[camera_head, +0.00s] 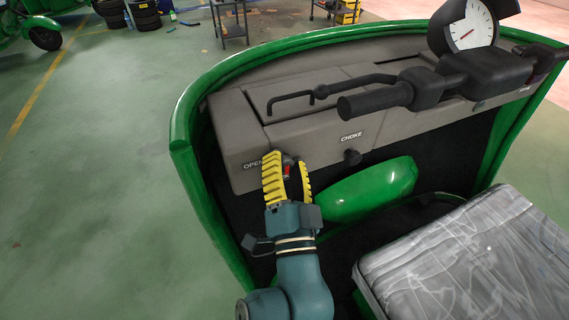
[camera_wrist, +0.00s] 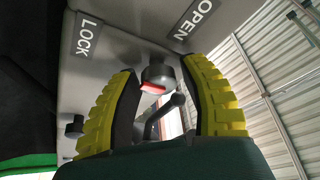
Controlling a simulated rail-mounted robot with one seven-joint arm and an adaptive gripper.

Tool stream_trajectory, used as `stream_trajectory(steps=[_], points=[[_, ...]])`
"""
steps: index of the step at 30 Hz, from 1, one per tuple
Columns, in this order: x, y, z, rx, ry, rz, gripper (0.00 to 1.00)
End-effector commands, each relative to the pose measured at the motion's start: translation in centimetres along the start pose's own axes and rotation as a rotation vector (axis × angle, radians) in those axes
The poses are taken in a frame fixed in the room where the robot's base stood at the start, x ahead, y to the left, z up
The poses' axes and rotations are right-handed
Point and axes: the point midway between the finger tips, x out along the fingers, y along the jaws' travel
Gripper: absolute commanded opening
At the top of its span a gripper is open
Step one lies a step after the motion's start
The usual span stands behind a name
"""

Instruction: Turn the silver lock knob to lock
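The lock knob (camera_wrist: 155,72) is a small dark grey round knob with a red mark on its lower side in the wrist view. It sits on the grey dash panel between a LOCK label (camera_wrist: 87,37) on the left and an OPEN label (camera_wrist: 194,18) at upper right. My gripper (camera_wrist: 160,68) is open, with one yellow finger on each side of the knob and small gaps visible. In the head view my gripper (camera_head: 287,163) is at the panel's left end; the red of the knob (camera_head: 287,170) shows between the fingers, the rest mostly hidden.
A black choke knob (camera_head: 352,157) under a CHOKE label is right of my gripper. The handlebar (camera_head: 375,100) and bent lever (camera_head: 290,98) pass above the dash. A green rounded cover (camera_head: 370,190) and the wrapped seat (camera_head: 470,265) are close by. Open floor lies left.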

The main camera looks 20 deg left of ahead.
Motion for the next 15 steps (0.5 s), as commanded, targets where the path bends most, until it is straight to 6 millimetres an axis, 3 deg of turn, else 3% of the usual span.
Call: stream_trajectory(steps=[2, 11, 15], points=[[0.0, 0.0, 0.0, 0.001, -0.001, 0.0, 0.6], [-0.1, 0.1, 0.1, 0.002, -0.003, 0.002, 0.6], [-1.7, 0.2, 0.2, 0.004, -0.003, 0.004, 0.6]])
